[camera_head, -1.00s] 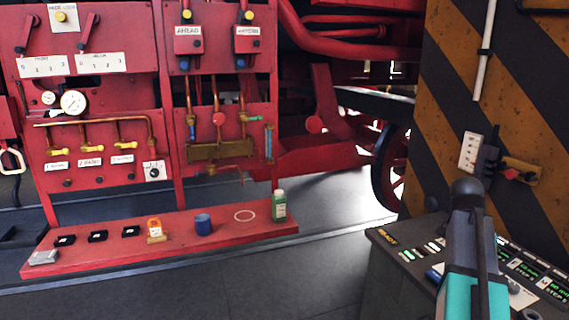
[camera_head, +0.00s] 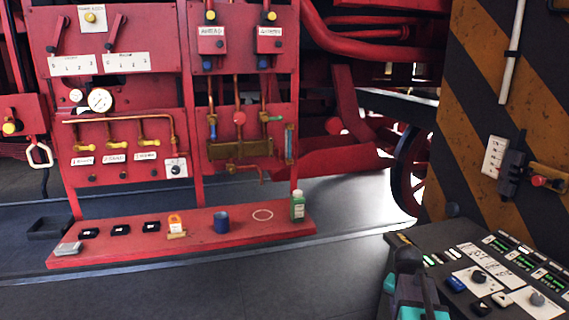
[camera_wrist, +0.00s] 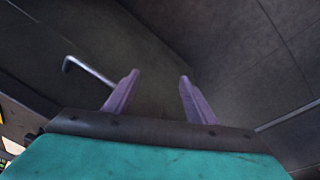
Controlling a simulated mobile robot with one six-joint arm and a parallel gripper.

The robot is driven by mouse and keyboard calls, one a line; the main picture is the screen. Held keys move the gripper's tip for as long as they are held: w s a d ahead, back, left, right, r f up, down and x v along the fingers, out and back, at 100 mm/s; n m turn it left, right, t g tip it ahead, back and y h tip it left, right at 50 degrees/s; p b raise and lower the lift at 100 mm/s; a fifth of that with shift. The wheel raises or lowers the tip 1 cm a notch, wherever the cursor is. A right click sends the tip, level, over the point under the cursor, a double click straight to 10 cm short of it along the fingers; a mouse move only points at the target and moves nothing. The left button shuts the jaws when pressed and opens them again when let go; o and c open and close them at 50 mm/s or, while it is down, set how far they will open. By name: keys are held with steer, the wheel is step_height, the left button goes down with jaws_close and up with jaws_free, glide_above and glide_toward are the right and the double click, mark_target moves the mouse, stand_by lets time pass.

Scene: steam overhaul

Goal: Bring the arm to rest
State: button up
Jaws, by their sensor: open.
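My gripper (camera_wrist: 158,95) shows in the wrist view with its two purple-grey fingers spread apart and nothing between them. Behind the fingers is dark grey floor. In the head view my arm, dark grey and teal, is at the bottom right, in front of the control desk (camera_head: 470,255). The fingers cannot be made out in the head view.
A red panel (camera_head: 120,85) with valves and gauges stands at the left. Its low red shelf (camera_head: 190,250) holds a blue cup (camera_head: 221,221), a green bottle (camera_head: 298,205) and several small items. A striped pillar (camera_head: 470,110) stands at the right. Floor between shelf and desk is clear.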

steer(key=s+a+f+n+y, duration=0.1)
steer(key=s+a+f+n, duration=0.3)
steer(key=a+f, duration=0.55)
steer(key=s+a+f+n+y, duration=0.1)
steer(key=s+a+f+n, duration=0.3)
steer(key=a+f, duration=0.6)
steer(key=s+f+g, duration=0.3)
steer(key=s+f, duration=0.5)
steer(key=s, duration=0.4)
steer(key=s+a+f+n+g, duration=0.1)
steer(key=s+f+g, duration=0.2)
steer(key=s+f, duration=0.6)
steer(key=s, duration=0.4)
steer(key=shift+a, duration=0.15)
